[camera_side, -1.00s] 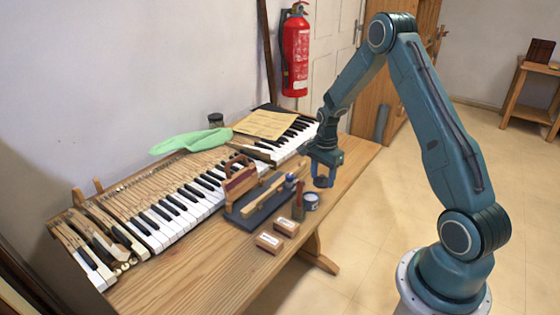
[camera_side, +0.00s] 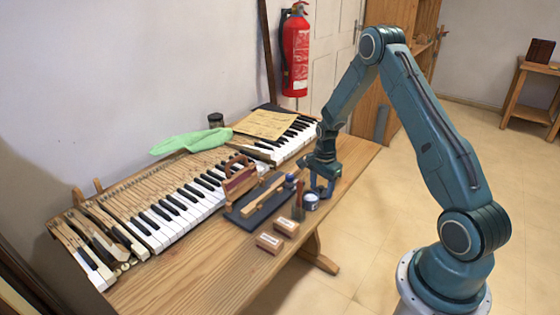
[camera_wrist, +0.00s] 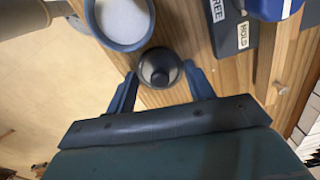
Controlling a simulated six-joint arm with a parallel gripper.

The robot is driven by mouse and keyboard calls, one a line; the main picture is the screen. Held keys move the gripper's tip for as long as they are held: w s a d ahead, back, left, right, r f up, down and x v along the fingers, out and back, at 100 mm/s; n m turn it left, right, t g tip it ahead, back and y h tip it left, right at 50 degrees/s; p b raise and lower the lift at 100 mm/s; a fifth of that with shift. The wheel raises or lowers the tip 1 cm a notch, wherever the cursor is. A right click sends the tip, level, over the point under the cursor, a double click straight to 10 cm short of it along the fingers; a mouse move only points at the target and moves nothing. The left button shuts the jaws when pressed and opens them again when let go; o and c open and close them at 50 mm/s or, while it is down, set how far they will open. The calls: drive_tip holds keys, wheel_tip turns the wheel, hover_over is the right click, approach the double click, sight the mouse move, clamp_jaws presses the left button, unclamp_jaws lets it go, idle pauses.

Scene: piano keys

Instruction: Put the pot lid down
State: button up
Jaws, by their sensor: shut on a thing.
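The pot lid (camera_wrist: 159,68) is a small dark round piece in the wrist view, between the two fingers of my gripper (camera_wrist: 160,82). My gripper is shut on it. In the side view my gripper (camera_side: 322,190) is low over the right edge part of the bench, just right of the pot. The open pot (camera_wrist: 123,20) is blue-rimmed with white contents, close beside the lid. It also shows in the side view (camera_side: 310,202). The lid is not clearly visible in the side view, and I cannot tell whether it touches the wood.
A dark board (camera_side: 262,200) with a wooden key lies left of the pot; its labels read FREE and HOLD. Two small wooden blocks (camera_side: 270,243) lie in front. The keyboard (camera_side: 170,212) runs behind. Bare bench (camera_side: 345,165) is free behind and to the right.

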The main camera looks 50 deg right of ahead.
sight(322, 186)
drive_tip(key=shift+f, duration=0.15)
drive_tip(key=o, duration=0.9)
drive_tip(key=shift+o, duration=0.2)
wheel_tip(322, 186, up, 12)
drive_tip(key=shift+r, duration=0.2)
idle(0.4)
